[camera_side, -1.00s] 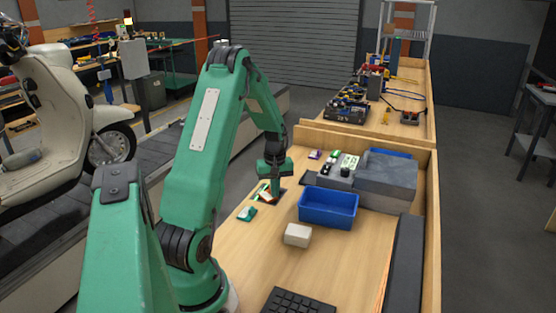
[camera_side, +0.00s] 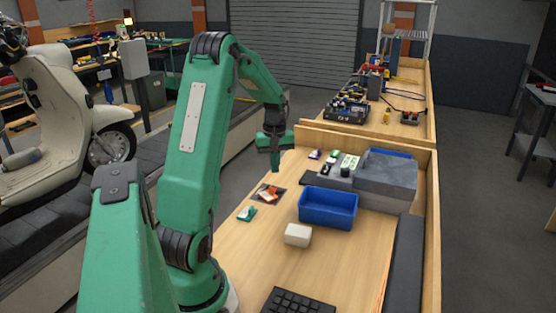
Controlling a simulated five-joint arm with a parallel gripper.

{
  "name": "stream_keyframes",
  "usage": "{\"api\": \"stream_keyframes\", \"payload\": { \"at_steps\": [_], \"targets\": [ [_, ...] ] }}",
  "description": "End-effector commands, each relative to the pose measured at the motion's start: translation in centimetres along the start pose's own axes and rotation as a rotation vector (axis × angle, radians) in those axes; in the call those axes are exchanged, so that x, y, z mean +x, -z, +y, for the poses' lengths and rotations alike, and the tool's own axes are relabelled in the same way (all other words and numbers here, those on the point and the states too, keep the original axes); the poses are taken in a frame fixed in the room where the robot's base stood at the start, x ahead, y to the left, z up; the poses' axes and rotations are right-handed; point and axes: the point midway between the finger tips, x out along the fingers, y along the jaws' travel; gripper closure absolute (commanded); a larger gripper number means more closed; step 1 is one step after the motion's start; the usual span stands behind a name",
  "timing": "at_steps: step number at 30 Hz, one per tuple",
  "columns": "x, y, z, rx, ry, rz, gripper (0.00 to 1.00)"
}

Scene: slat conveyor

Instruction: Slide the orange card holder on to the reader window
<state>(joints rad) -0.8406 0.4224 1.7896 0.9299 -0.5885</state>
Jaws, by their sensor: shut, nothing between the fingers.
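The orange card holder (camera_side: 267,195), with a white patch on it, lies flat on a dark square patch (camera_side: 280,191) on the bench. Dark surface shows around the holder. This patch looks like the reader window, but the picture is too small to be sure. My gripper (camera_side: 275,170) is shut and empty. It points down and is raised above the bench, just behind the holder in the picture and apart from it.
A teal and white card holder (camera_side: 246,213) lies nearer the camera. A blue bin (camera_side: 328,208) and a cream block (camera_side: 298,235) stand to the right. Purple and green-white items (camera_side: 315,155) sit farther back beside a grey box (camera_side: 386,174).

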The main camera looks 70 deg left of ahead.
Motion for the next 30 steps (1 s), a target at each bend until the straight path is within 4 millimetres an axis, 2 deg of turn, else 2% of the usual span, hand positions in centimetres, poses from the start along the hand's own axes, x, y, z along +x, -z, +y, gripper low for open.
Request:
{"api": "stream_keyframes", "payload": {
  "at_steps": [4, 12, 22, 30],
  "targets": [
    [-0.7, 0.0, 0.0, 0.0, 0.0, 0.0, 1.0],
    [-0.7, 0.0, 0.0, 0.0, 0.0, -0.001, 0.98],
    [0.1, 0.4, -0.5, -0.095, 0.001, -0.001, 0.35],
    [1.8, 1.3, -1.6, -0.31, 0.001, -0.001, 0.35]
  ]
}}
